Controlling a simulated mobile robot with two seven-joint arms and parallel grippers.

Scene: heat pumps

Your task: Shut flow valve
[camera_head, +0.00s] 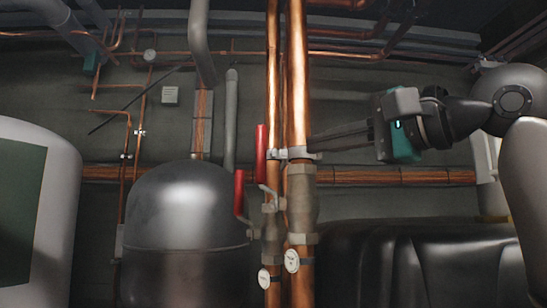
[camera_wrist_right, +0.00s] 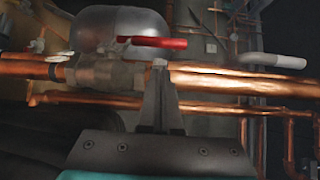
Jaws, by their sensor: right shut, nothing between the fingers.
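Two upright copper pipes carry valves with red lever handles. The upper red handle (camera_head: 261,150) points up beside the front pipe; a lower red handle (camera_head: 239,193) is on the left. A red handle also shows lying across the right wrist view (camera_wrist_right: 152,42), beyond my fingers. The right-hand valve body (camera_head: 302,200) sits on the thicker pipe. My right gripper (camera_head: 318,141) comes in from the right, shut and empty, its tips at that pipe's right edge; I cannot tell whether they touch. It shows in the right wrist view (camera_wrist_right: 158,95). My left gripper is out of view.
Round white tags (camera_head: 291,260) hang on the pipes, their writing unreadable. A dark rounded tank (camera_head: 180,220) stands behind on the left, and a pale tank (camera_head: 60,165) at far left. The thicker copper pipe (camera_head: 297,80) stands between my right gripper and the upper handle.

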